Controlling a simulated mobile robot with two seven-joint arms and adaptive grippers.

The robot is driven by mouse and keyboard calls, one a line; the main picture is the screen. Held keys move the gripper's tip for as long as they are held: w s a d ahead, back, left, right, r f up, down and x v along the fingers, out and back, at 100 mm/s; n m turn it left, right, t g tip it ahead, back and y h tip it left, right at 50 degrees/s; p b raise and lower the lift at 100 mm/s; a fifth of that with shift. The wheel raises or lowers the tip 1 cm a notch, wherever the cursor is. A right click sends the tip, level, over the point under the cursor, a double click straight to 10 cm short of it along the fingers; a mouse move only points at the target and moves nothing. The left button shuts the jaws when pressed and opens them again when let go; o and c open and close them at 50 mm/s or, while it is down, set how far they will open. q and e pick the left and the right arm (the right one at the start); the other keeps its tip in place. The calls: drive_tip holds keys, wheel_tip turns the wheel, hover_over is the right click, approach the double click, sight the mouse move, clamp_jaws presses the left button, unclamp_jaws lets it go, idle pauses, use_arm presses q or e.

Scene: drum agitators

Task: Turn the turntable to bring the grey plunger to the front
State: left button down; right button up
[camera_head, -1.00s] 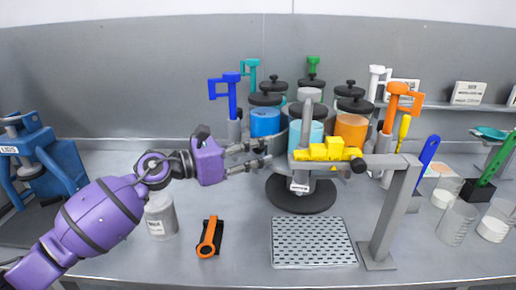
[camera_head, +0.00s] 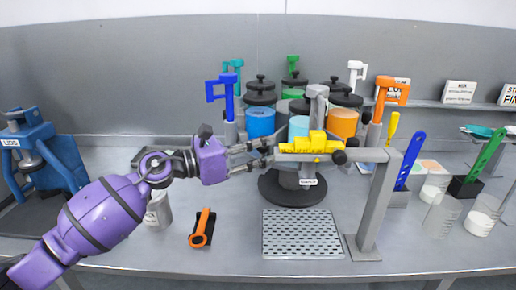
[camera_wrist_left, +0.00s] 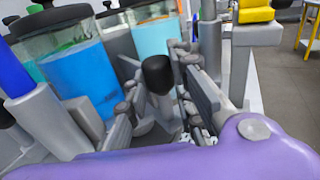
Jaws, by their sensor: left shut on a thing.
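The turntable (camera_head: 283,188) has a round dark base and carries several lidded jars and upright coloured plungers. The grey plunger (camera_head: 317,92) stands at its front, slightly right of centre, partly behind the yellow-topped bracket arm. The blue plunger (camera_head: 222,87) is at the left and the orange plunger (camera_head: 386,92) at the right. My left gripper (camera_head: 262,154) is at the turntable's front left. In the left wrist view, its fingers close around a black-tipped knob (camera_wrist_left: 157,74); in the head view the knob is hard to make out. My right gripper is not in view.
A grey stand (camera_head: 375,200) with a yellow block (camera_head: 312,145) reaches over the turntable's front. A perforated tray (camera_head: 302,234) lies before it. An orange-handled tool (camera_head: 203,226) and a grey container (camera_head: 158,209) are at the left. Clear beakers (camera_head: 440,217) stand at the right.

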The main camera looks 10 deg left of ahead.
use_arm(q)
drive_tip(key=shift+d+r, duration=0.15)
drive_tip(key=shift+r, duration=0.1)
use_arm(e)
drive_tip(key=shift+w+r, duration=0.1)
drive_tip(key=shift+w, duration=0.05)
use_arm(q)
drive_tip(key=c, duration=1.7)
unclamp_jaws()
drive_tip(key=shift+d, duration=0.1)
drive_tip(key=shift+o, duration=1.1)
drive_tip(key=shift+w+d, duration=0.15)
drive_tip(key=shift+w, duration=0.05)
drive_tip(key=shift+f, duration=0.1)
drive_tip(key=v, duration=1.2)
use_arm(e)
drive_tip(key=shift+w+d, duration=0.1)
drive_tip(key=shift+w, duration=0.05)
